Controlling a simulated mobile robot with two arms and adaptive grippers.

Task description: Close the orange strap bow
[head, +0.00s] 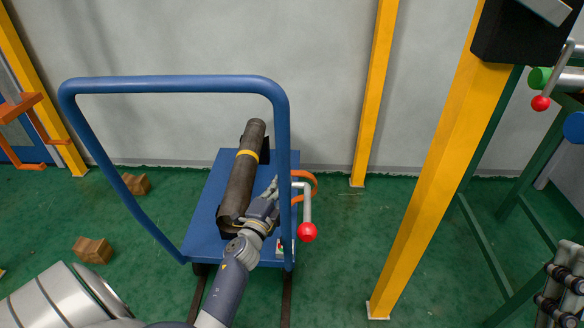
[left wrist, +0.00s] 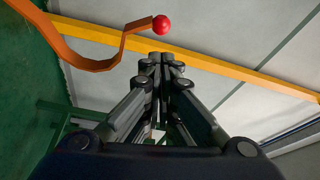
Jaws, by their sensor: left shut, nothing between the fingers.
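The orange strap bow (head: 312,182) shows at the right side of the blue cart, partly hidden behind the blue handle tube and the crank. In the left wrist view the orange bow (left wrist: 82,55) curves across the upper left, its free end above and left of the fingertips. My left gripper (head: 273,190) is over the cart's right side, just left of the handle tube and bow. In the wrist view its fingertips (left wrist: 162,62) are together and empty, with a visible gap to the bow. My right gripper is not in view.
A dark pipe with a yellow band (head: 241,178) lies on the blue cart (head: 222,170). A grey crank with a red knob (head: 307,232) stands beside the bow. A blue handle tube (head: 180,84) arches over the cart. Yellow posts (head: 430,190) stand to the right.

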